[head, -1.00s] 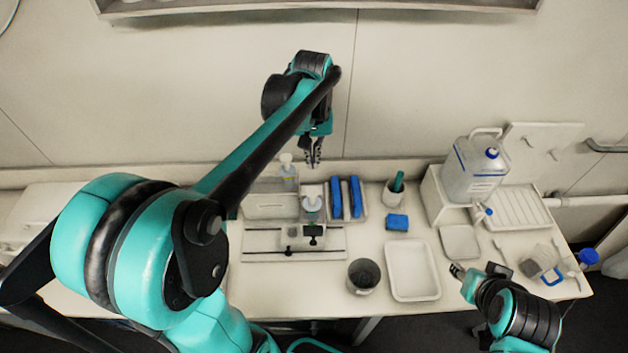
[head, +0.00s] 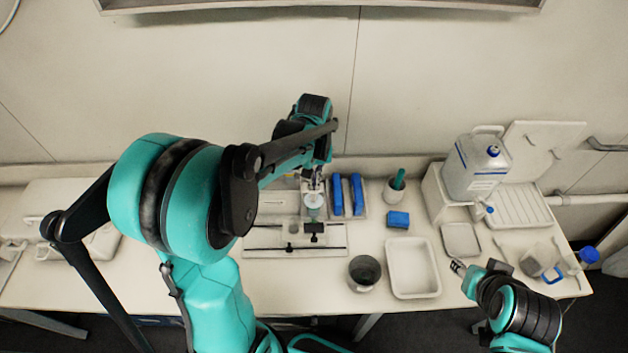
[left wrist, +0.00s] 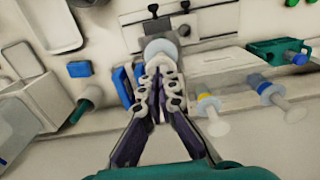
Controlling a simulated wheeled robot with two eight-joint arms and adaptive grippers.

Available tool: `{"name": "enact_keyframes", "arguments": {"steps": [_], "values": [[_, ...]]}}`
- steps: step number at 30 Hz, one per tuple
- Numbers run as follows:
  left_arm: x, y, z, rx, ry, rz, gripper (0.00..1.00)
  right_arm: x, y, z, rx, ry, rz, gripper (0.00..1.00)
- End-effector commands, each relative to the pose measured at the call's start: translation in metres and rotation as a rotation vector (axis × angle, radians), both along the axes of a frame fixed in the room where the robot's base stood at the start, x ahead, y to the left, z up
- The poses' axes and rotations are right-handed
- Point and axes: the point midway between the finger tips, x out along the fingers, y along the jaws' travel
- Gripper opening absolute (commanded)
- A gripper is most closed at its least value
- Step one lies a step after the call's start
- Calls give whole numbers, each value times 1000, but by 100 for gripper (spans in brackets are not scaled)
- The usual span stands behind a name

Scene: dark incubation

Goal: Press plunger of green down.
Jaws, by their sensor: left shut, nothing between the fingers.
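A pale round plunger top (head: 313,203) stands on the small stand at mid-table; it also shows in the left wrist view (left wrist: 160,49). My left gripper (head: 314,181) is shut and empty, with its fingertips (left wrist: 163,72) close behind this top; I cannot tell whether they touch. Two more pale plungers, one with a yellow band (left wrist: 207,101) and one with a blue band (left wrist: 262,85), stand nearby. My arm hides these in the head view. My right gripper (head: 458,268) is at the table's front right.
Blue upright blocks (head: 346,195) stand just right of my left gripper.

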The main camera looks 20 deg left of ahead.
Motion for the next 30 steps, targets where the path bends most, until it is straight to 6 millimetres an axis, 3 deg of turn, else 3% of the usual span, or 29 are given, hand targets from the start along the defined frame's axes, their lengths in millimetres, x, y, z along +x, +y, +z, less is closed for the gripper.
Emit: {"name": "enact_keyframes", "arguments": {"steps": [8,19,23,28,30], "values": [[0,0,-21,0,0,0,0,0,0,-22,0,0,0,40],[0,0,-18,0,0,0,0,0,0,-19,0,0,0,40],[2,1,-6,0,0,0,0,0,0,-10,0,0,0,40],[7,3,31,0,0,-1,0,0,0,15,0,0,0,40],[6,3,43,0,0,-1,0,0,0,7,0,0,0,40]]}}
